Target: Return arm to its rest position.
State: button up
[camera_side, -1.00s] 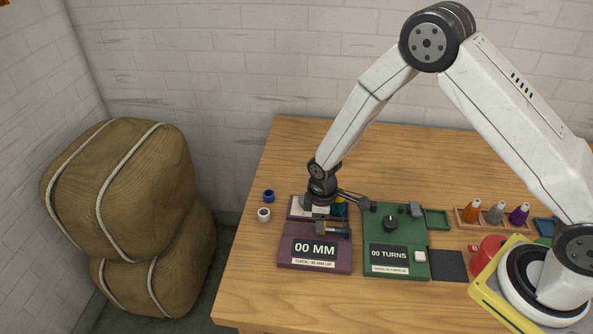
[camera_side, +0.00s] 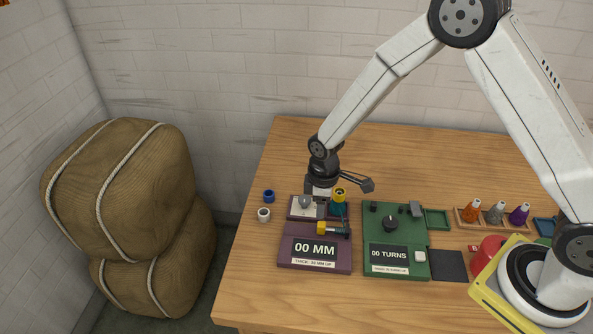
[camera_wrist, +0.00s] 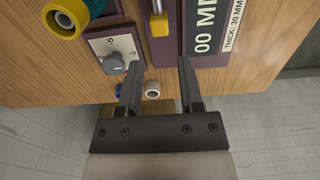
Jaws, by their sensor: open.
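My gripper (camera_wrist: 160,85) is open and empty in the wrist view, its two fingers spread apart. In the side view my gripper (camera_side: 324,188) hangs just above and behind the purple device (camera_side: 287,262), which reads "00 MM". A grey knob (camera_wrist: 114,63) on a white dial plate lies just beyond the fingers in the wrist view and also shows in the side view (camera_side: 305,202). A yellow-ended teal part (camera_wrist: 62,20) stands beside the dial. My arm is bent, with its elbow high.
A green device (camera_side: 385,227) reading "00 TURNS" stands right of the purple one. A blue ring (camera_side: 268,196) and a white ring (camera_side: 264,214) lie at left. Orange, grey and purple bottles (camera_side: 496,213) stand at right. Brown bales (camera_side: 125,190) sit left of the table (camera_side: 245,270).

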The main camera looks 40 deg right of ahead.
jog(key=s+d+r+m+t, duration=0.1)
jog(key=s+d+r+m, duration=0.3)
jog(key=s+r, duration=0.2)
jog(key=s+d+r+m+t, duration=0.1)
jog(key=s+d+r+m, duration=0.3)
jog(key=s+r, duration=0.3)
jog(key=shift+s+m+t, duration=0.3)
jog(key=shift+s+m, duration=0.2)
jog(key=shift+s, duration=0.05)
jog(key=shift+d, duration=0.1)
dwell(1.5)
